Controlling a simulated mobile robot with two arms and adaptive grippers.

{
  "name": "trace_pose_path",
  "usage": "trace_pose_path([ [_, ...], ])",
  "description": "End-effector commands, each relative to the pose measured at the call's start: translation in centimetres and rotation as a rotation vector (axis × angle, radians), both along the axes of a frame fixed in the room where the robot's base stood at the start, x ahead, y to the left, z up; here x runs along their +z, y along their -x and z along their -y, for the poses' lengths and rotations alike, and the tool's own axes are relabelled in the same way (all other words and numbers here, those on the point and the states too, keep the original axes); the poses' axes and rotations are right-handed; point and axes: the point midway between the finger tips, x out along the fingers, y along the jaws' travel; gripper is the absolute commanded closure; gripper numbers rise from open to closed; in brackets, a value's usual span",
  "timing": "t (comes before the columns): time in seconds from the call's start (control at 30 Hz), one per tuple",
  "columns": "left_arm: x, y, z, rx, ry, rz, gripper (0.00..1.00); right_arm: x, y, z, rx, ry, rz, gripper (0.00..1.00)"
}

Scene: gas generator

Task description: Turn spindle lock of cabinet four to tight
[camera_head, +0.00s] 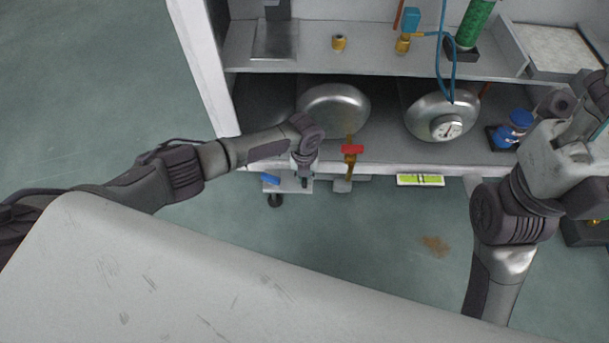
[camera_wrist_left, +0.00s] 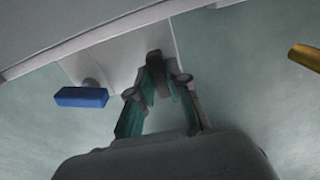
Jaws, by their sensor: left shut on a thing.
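My left gripper (camera_head: 305,170) points down at the cabinet's front edge, over a pale plate with a dark caster. In the left wrist view my left gripper (camera_wrist_left: 158,98) is shut around a small dark part (camera_wrist_left: 155,72) in front of a pale panel. This may be the spindle lock; the fingers hide much of it and its setting cannot be read. A blue handle (camera_wrist_left: 80,97) sits left of the fingers and also shows in the head view (camera_head: 270,179). My right gripper (camera_head: 590,105) is partly cut off at the right edge; its fingers are unclear.
A red-handled brass valve (camera_head: 352,150) stands just right of my left gripper.

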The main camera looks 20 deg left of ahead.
Motion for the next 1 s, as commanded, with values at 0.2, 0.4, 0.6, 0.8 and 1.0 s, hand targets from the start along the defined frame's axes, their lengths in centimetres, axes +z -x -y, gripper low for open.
trace_pose_path([
  [0.2,0.0,0.2,0.1,-0.005,0.0,-0.004,1.0,0.1,0.0,0.0,-0.001,0.001,0.004,0.56],
  [0.4,0.0,0.1,0.1,-0.004,0.0,-0.003,0.67,0.3,0.1,0.0,0.0,0.001,0.012,0.56],
  [0.6,0.0,0.1,0.0,-0.002,0.0,-0.002,0.58,0.3,0.1,0.0,-0.001,0.0,0.013,0.56],
  [0.8,0.3,0.0,0.0,-0.002,0.001,0.0,0.58,0.1,-0.1,0.0,-0.002,-0.002,0.001,0.56],
  [1.0,3.2,-0.1,0.0,-0.003,0.002,0.004,0.58,0.1,0.0,0.0,-0.001,-0.001,0.004,0.56],
])
